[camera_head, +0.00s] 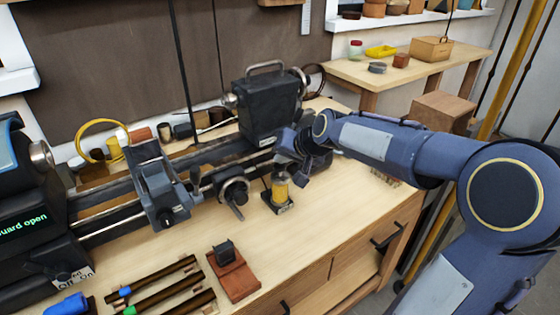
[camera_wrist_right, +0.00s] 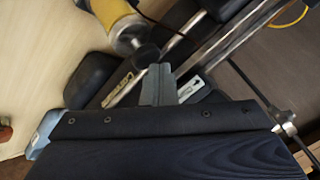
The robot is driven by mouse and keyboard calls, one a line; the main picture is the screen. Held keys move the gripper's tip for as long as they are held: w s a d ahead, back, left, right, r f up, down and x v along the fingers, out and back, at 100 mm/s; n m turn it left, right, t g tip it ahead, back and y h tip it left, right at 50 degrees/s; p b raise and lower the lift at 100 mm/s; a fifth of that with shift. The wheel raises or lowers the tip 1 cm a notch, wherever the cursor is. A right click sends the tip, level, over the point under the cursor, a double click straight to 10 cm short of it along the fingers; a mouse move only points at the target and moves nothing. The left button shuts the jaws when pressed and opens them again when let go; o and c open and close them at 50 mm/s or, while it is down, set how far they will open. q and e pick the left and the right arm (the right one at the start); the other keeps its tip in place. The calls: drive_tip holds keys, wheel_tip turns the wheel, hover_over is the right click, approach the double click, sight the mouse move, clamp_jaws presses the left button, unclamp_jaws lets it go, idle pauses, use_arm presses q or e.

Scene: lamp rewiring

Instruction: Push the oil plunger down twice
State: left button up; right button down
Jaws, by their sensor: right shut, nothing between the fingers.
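The oiler is a small yellow can (camera_head: 280,190) on a dark square base (camera_head: 287,209), standing on the bench in front of the lathe. Its top is partly hidden by my right gripper (camera_head: 288,160) in the head view. In the right wrist view the yellow body (camera_wrist_right: 108,10) is at the top, with a dark round plunger top (camera_wrist_right: 146,54) facing the camera. My right gripper's fingers (camera_wrist_right: 158,84) are shut and empty, with their tips close to the plunger top. I cannot tell whether they touch it. My left gripper is not in view.
The lathe (camera_head: 165,190) with its dark tailstock (camera_head: 268,108) runs behind the oiler. A red-brown block (camera_head: 233,276) and several dark rods (camera_head: 150,280) lie on the bench front. A wooden side table (camera_head: 400,72) stands back right. Bare bench top lies right of the oiler.

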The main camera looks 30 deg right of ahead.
sight(283, 167)
drive_tip(key=shift+f+b, duration=0.3)
drive_tip(key=shift+f, duration=0.2)
drive_tip(key=shift+r, duration=0.1)
idle(0.3)
drive_tip(key=shift+r+p, duration=1.5)
drive_tip(key=shift+r, duration=0.15)
drive_tip(key=shift+r, duration=0.1)
wheel_tip(283, 167, up, 5)
drive_tip(key=p, duration=0.4)
idle(1.8)
drive_tip(key=shift+r+b, duration=0.4)
drive_tip(key=shift+r, duration=1.45)
